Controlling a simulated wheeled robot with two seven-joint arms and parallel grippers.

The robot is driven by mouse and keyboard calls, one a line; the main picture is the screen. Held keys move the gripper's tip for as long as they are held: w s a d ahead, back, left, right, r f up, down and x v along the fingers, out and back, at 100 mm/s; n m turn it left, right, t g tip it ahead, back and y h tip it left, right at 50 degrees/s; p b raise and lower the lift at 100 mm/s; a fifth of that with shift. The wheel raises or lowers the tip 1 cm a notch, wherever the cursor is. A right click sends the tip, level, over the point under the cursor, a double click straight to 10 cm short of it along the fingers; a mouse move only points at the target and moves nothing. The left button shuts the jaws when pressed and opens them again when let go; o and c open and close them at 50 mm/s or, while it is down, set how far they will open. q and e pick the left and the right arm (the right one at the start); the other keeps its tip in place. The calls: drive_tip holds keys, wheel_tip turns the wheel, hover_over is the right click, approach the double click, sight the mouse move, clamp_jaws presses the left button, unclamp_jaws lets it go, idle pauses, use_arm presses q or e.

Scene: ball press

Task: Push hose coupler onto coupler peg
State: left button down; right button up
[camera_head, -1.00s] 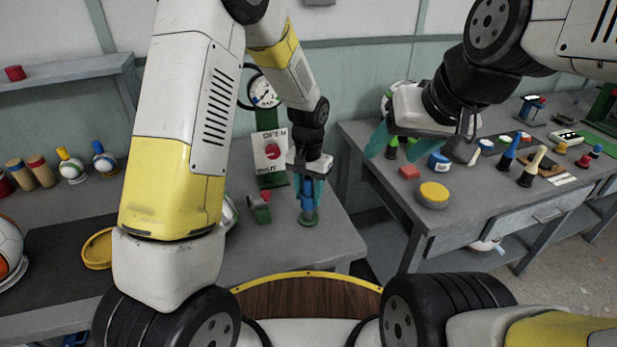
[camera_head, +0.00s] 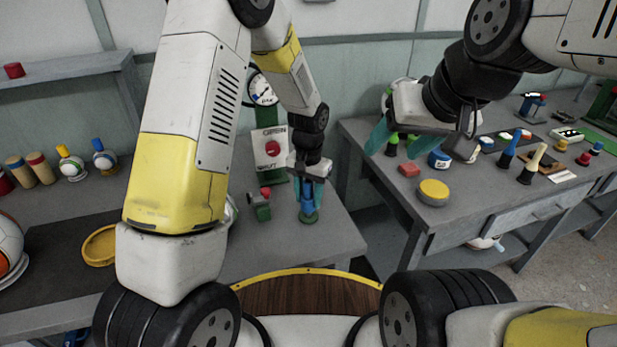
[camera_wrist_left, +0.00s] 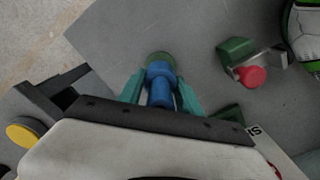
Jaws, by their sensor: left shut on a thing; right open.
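The blue hose coupler (camera_head: 307,199) stands upright at the right part of the near grey table, under my left gripper (camera_head: 307,190). My left gripper's teal fingers are shut on the coupler. The coupler peg shows only as a round green base (camera_head: 309,217) below the coupler; the rest of it is hidden. The left wrist view shows the blue coupler (camera_wrist_left: 161,84) between the teal fingers (camera_wrist_left: 160,96), with the green base (camera_wrist_left: 160,58) at its far end. I cannot tell how far down the coupler sits. My right gripper (camera_head: 405,142) is open and empty above the right table.
A green fixture with a red knob (camera_head: 262,205) stands just left of the coupler. Behind it is a gauge stand with a white panel (camera_head: 269,152). A yellow ring tray (camera_head: 98,246) lies left.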

use_arm(q)
drive_tip(key=shift+f, duration=1.1)
drive_tip(key=c, duration=0.7)
unclamp_jaws()
drive_tip(key=shift+c, duration=0.2)
wheel_tip(320, 180, up, 8)
drive_tip(key=shift+f, duration=0.1)
